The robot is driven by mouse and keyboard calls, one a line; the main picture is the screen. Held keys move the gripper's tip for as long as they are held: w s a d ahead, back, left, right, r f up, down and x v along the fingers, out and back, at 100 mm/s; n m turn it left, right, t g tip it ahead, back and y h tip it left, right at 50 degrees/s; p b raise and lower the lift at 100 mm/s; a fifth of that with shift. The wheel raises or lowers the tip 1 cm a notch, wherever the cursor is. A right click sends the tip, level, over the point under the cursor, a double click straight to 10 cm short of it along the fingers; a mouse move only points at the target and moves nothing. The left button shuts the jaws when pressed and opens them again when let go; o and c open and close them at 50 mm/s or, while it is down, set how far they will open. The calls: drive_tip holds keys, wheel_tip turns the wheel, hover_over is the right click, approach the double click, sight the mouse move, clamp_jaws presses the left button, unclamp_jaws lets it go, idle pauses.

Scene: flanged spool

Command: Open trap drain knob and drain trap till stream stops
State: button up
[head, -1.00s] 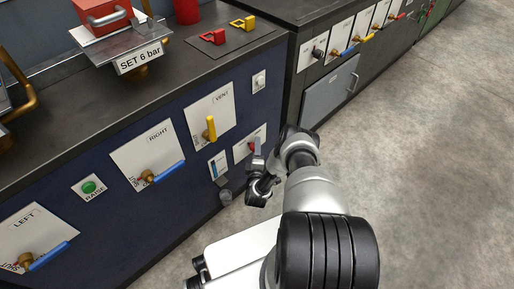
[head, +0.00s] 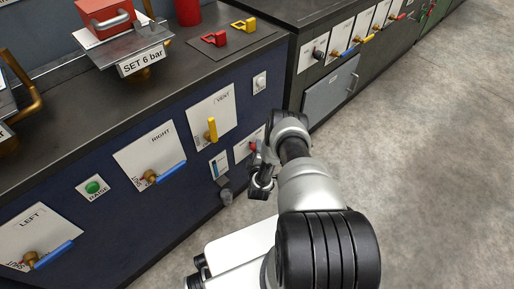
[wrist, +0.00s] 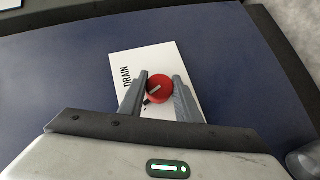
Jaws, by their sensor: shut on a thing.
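The red drain knob (wrist: 159,88) sits on a white plate marked DRAIN (wrist: 124,62) in the wrist view. My gripper (wrist: 160,84) has its two grey fingers on either side of the knob, shut on it. A pale pointer mark on the knob's face shows between the fingers. In the head view the knob (head: 254,145) is a small red patch, partly hidden by my gripper (head: 258,153). A trap level gauge (head: 220,164) with a blue column is on the panel to the left of it. I cannot make out any stream.
The yellow VENT handle (head: 212,129) and the blue RIGHT handle (head: 170,172) stick out of the panel to the left. A grey drawer (head: 331,92) is in the neighbouring cabinet. The floor (head: 430,150) on the right is clear.

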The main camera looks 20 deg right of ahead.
drive_tip(key=shift+w+d+r+m+g+y+p, duration=0.1)
drive_tip(key=shift+m+g+y+p, duration=0.1)
drive_tip(key=shift+m+g+y, duration=0.2)
drive_tip(key=shift+w+r+m+g+y+p, duration=0.1)
drive_tip(key=shift+m+g+y+p, duration=0.05)
drive_tip(key=shift+m+g+y, duration=0.2)
drive_tip(key=shift+s+f+m+g+y+b, duration=0.1)
drive_tip(key=shift+f+m+g+y+b, duration=0.15)
drive_tip(key=shift+m+g+y, duration=0.7)
drive_tip(key=shift+d+m+y+b, duration=0.1)
drive_tip(key=shift+m+y+b, duration=0.3)
drive_tip(key=shift+y, duration=0.4)
drive_tip(key=shift+m+g+y+b, duration=0.6)
drive_tip(key=shift+y, duration=0.5)
drive_tip(key=o, duration=1.1)
drive_tip(key=shift+a, duration=0.2)
drive_tip(key=shift+c, duration=0.2)
drive_tip(key=shift+s, duration=0.1)
drive_tip(key=p+v, duration=0.5)
drive_tip(key=v, duration=1.2)
drive_tip(key=shift+d, duration=0.25)
drive_tip(key=shift+r, duration=0.2)
